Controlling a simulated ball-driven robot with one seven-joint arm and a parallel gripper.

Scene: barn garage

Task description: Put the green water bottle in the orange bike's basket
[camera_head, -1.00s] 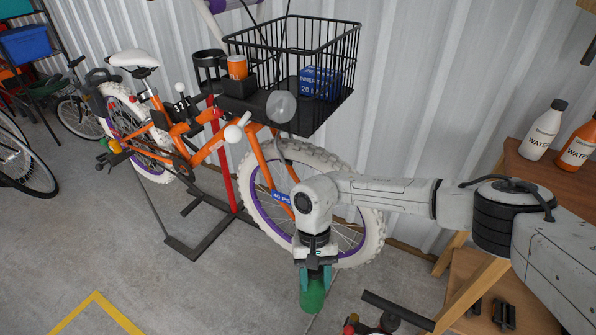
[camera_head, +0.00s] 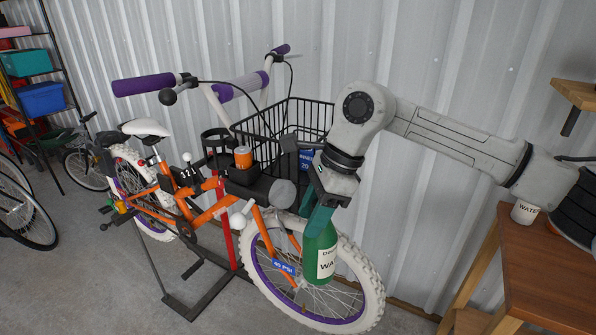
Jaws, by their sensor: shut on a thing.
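The green water bottle (camera_head: 320,257) hangs upright in my gripper (camera_head: 317,215), its white label facing me. My gripper is shut on the bottle's upper part. The orange bike (camera_head: 207,216) stands on a dark repair stand. Its black wire basket (camera_head: 285,118) is behind and to the left of my gripper. The bottle is in front of the white-tyred front wheel in the picture, lower than the basket. A blue box (camera_head: 306,159) shows inside the basket, partly hidden by my arm.
An orange can (camera_head: 243,157) and a black cup holder (camera_head: 217,148) are at the basket's left. Purple handlebar grips (camera_head: 143,85) rise above. A corrugated wall stands close behind.

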